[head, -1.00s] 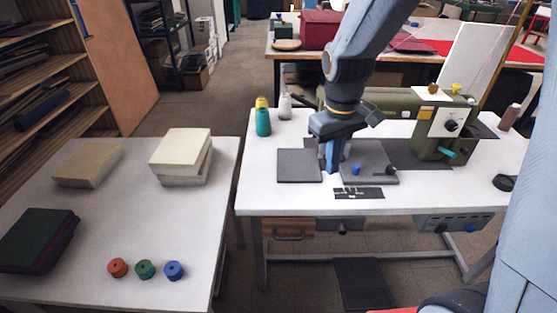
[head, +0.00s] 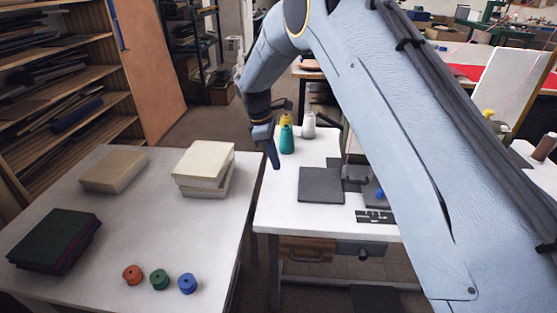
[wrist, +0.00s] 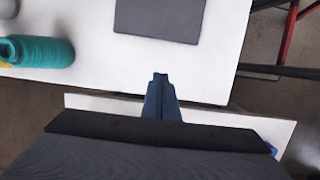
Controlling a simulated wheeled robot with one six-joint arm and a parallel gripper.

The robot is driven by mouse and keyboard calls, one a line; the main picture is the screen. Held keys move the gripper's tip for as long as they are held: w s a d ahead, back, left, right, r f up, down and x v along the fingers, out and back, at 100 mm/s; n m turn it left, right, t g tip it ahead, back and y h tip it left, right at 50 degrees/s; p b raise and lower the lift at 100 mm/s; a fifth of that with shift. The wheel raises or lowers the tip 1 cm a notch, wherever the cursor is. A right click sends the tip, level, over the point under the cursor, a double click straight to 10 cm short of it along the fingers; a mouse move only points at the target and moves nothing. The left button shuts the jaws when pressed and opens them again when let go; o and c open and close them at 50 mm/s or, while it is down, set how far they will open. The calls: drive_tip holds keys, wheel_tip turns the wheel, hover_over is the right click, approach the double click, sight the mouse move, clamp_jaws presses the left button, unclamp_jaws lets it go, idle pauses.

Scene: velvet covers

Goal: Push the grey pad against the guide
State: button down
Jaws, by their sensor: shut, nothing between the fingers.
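The grey pad (head: 321,185) lies flat on the white sewing table, near its left side; part of it also shows at the top of the wrist view (wrist: 160,18). My arm hides most of the sewing machine. I cannot tell which part is the guide; a dark piece (head: 354,174) stands just right of the pad.
Teal (head: 287,139), yellow and white thread cones stand behind the pad. A black marked strip (head: 375,216) lies in front of it. The left table holds cream blocks (head: 205,165), dark folded covers (head: 54,240) and three coloured spools (head: 159,280). White tabletop left of the pad is free.

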drive_tip(key=p+x, duration=0.2)
drive_tip(key=x, duration=0.4)
drive_tip(key=shift+s+d+f, duration=0.1)
drive_tip(key=shift+f, duration=0.25)
drive_tip(key=shift+d+f+p, duration=0.2)
drive_tip(key=shift+d+p, duration=0.85)
drive_tip(key=shift+d, duration=1)
